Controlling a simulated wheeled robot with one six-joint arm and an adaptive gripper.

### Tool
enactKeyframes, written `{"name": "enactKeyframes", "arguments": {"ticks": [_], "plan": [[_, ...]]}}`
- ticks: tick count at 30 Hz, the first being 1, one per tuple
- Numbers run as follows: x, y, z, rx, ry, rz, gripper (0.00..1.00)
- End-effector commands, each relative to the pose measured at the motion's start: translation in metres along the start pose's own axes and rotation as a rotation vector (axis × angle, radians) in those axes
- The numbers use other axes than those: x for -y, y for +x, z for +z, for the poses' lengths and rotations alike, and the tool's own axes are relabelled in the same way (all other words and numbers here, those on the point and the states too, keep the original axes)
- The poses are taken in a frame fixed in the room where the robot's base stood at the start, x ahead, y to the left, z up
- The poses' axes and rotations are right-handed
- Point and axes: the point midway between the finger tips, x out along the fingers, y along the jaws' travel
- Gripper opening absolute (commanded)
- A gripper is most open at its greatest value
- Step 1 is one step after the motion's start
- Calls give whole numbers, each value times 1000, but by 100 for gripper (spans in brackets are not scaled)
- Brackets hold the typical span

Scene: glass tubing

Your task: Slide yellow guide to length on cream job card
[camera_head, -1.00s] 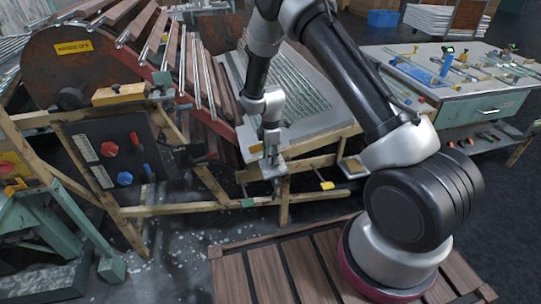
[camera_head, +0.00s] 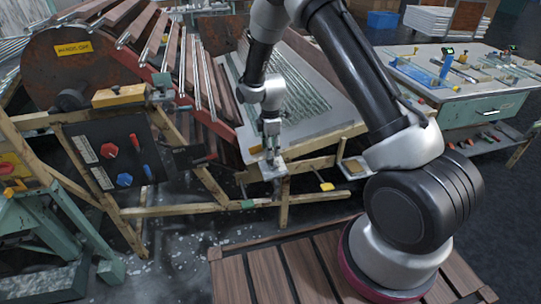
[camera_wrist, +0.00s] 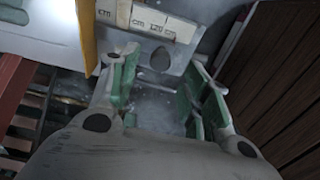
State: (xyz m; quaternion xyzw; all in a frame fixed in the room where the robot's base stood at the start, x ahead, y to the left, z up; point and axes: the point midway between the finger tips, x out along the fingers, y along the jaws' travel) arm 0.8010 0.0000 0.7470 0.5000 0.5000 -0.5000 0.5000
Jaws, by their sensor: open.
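My gripper (camera_wrist: 165,92) is open in the wrist view, with green pads on both fingers and nothing between them. In the head view my gripper (camera_head: 272,157) is low at the front edge of the sloped grey bed. A yellow upright piece (camera_wrist: 88,38), perhaps the yellow guide, stands left of the fingers, apart from or just beside the left one; I cannot tell if they touch. A cream strip (camera_wrist: 150,20) with "cm" and "120" markings lies beyond the fingertips. A small tan card (camera_head: 353,168) lies on a little tray right of my gripper; I cannot read it.
A grey plate with a dark hole (camera_wrist: 160,58) lies under the fingers. Wooden rails (camera_head: 200,208) run below the bed. A black control panel (camera_head: 115,155) with red and blue knobs stands left. A teal table (camera_head: 470,85) with glassware stands at the right.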

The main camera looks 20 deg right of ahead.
Motion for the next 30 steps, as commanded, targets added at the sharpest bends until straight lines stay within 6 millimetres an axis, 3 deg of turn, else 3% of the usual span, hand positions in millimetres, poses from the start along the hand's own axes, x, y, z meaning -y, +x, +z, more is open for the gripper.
{"name": "enactKeyframes", "arguments": {"ticks": [6,12,24,30], "plan": [[0,-49,0,-1,0,3,48],[0,-71,0,0,0,1,48],[0,-74,0,0,13,0,48],[14,-72,4,18,224,-46,48]]}}
